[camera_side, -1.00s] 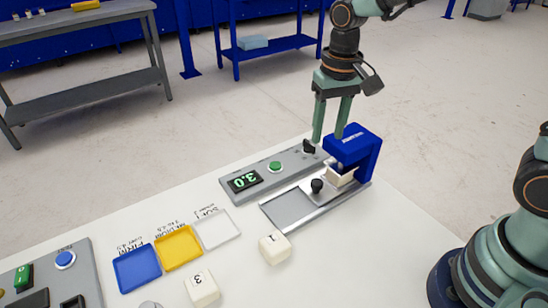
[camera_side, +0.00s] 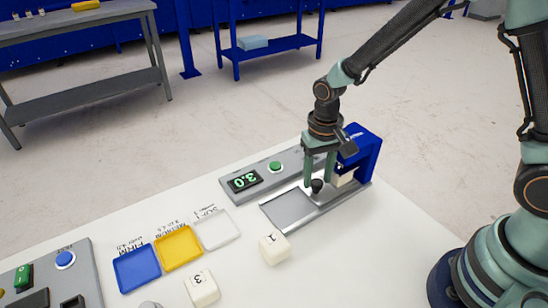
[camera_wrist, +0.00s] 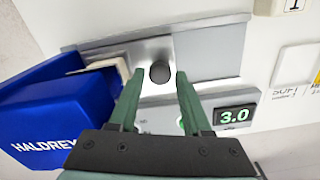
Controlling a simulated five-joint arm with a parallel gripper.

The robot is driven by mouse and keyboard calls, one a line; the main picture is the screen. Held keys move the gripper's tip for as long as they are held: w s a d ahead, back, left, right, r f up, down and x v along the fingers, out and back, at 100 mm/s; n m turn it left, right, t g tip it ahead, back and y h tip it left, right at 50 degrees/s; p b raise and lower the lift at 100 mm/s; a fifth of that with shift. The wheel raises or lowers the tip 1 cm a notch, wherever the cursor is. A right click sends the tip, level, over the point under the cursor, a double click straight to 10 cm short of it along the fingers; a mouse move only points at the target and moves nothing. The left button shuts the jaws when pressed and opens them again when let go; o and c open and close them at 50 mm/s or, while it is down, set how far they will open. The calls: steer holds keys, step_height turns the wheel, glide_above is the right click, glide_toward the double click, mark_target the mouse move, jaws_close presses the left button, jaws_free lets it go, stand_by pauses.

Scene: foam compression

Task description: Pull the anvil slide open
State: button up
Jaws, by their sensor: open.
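The anvil slide (camera_side: 290,206) is a grey plate in a metal rail, with a black knob (camera_side: 316,186) standing on it. A cream foam block (camera_side: 343,179) sits at the slide's right end, partly under the blue press head (camera_side: 362,150). My gripper (camera_side: 318,184) is low over the slide with its fingers open at the knob. In the wrist view the knob (camera_wrist: 160,72) shows between and just beyond the two fingertips (camera_wrist: 157,82), with a gap on each side. The foam block (camera_wrist: 122,68) is partly hidden there by the press.
A grey panel with a display reading 3.0 (camera_side: 245,181) and a green button (camera_side: 275,166) lies behind the slide. White (camera_side: 217,228), yellow (camera_side: 178,247) and blue (camera_side: 136,269) trays stand left. Foam blocks marked 1 (camera_side: 275,248) and 3 (camera_side: 202,288) lie in front.

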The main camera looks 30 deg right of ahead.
steer(key=shift+f, duration=0.35)
jaws_close()
stand_by(1.2)
